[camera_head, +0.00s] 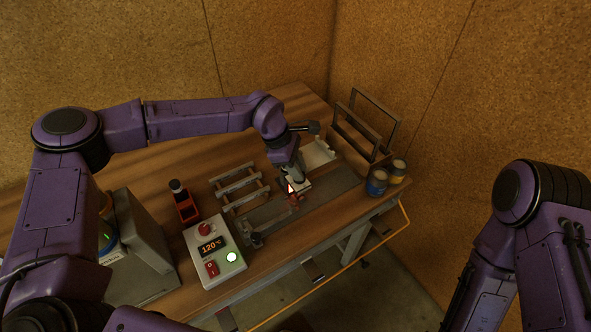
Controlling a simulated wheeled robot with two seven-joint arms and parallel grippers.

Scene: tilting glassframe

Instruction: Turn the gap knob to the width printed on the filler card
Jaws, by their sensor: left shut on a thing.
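My left arm reaches over the bench from the left, and its gripper (293,188) points down at the middle of the bench. It is shut on a small red part (295,199) at the edge of a long grey plate; this looks like the gap knob, but its marks are too small to read. The gripper hides much of it. A pale, flat piece (318,154) lies behind the gripper; I cannot tell whether it is the filler card, and no printed width is readable. My right arm shows at the right edge, its gripper out of view.
Dark upright frames (367,125) and two cans (377,182) are at the right. The bench's back left is clear.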

